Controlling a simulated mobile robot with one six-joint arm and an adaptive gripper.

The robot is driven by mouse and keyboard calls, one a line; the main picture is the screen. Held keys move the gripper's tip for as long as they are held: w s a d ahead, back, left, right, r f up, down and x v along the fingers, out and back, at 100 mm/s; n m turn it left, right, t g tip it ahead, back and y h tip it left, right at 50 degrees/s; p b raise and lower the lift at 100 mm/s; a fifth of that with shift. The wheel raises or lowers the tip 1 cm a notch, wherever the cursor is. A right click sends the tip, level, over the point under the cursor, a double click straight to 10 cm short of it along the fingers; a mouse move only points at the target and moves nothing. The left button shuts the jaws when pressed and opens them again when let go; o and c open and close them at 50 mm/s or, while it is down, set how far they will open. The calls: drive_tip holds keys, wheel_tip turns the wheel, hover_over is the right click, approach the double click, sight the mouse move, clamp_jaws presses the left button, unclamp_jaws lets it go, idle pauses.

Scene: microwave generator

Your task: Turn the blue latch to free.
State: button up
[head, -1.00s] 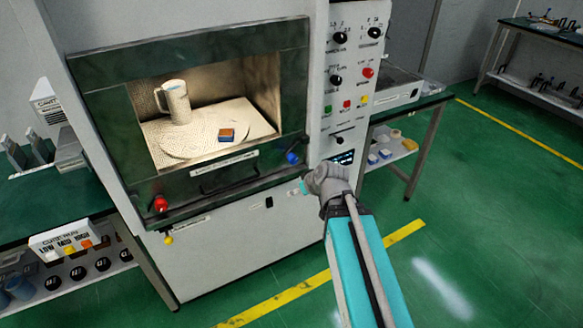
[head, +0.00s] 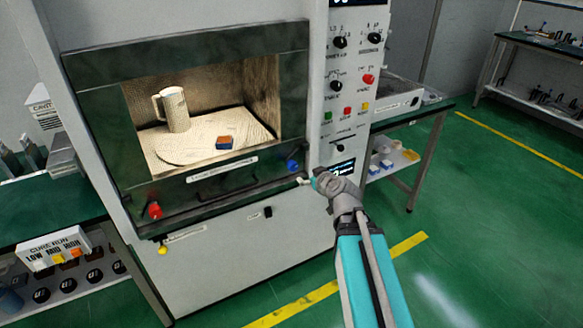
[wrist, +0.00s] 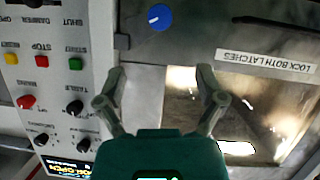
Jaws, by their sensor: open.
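The blue latch (head: 292,165) is a round knob at the lower right of the microwave door frame. In the wrist view the blue latch (wrist: 158,17) is at the top, with a pale mark across its face. My gripper (head: 304,181) is just below and right of it in the head view, apart from it as far as I can see. In the wrist view my gripper (wrist: 160,72) has its fingers spread, with nothing between them. The red latch (head: 155,210) is at the door's lower left.
A dark door handle (head: 227,187) and a white label (wrist: 268,61) reading "LOCK BOTH LATCHES" are near. A control panel (head: 350,90) with knobs and buttons is beside the door. A mug (head: 177,110) and a small orange-and-blue block (head: 224,143) are inside the chamber.

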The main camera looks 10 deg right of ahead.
sight(294, 166)
drive_tip(key=shift+b+x, duration=2.55)
drive_tip(key=shift+x, duration=4.3)
